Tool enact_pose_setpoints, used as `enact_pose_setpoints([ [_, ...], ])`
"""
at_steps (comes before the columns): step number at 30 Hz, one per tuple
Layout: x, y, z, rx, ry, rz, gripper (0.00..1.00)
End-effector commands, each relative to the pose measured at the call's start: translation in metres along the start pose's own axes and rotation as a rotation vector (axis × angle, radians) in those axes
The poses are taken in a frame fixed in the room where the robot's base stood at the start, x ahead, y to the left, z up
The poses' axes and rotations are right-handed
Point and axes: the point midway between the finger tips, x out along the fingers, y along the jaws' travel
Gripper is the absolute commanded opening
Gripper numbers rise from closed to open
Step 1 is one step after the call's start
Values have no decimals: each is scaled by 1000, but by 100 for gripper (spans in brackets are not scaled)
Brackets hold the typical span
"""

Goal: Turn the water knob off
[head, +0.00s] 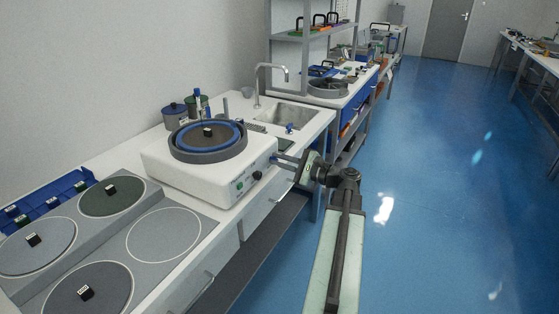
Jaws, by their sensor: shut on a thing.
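A white grinding machine (190,172) with a round dark wheel and a blue ring stands on the bench. Its front panel carries green and red buttons and a black knob (257,175). My gripper (277,158) reaches in from the right, its two fingers at the right end of that panel. The fingers are shut on a small part there, which I take to be the water knob. The knob itself is hidden by the fingers and too small to make out, so its turn angle cannot be told.
A sink (286,115) with a tall faucet (272,75) lies behind the machine, with a small blue item (290,128) at its near edge. Round grey plates (105,196) fill the near bench. The blue floor (430,190) on the right is clear.

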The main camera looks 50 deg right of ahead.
Motion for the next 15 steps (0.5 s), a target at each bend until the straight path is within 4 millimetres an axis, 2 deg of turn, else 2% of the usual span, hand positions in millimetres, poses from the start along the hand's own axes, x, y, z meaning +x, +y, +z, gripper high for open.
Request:
enact_pose_setpoints([
  [15, 0, 10, -3, -475, 0, 3, 0],
])
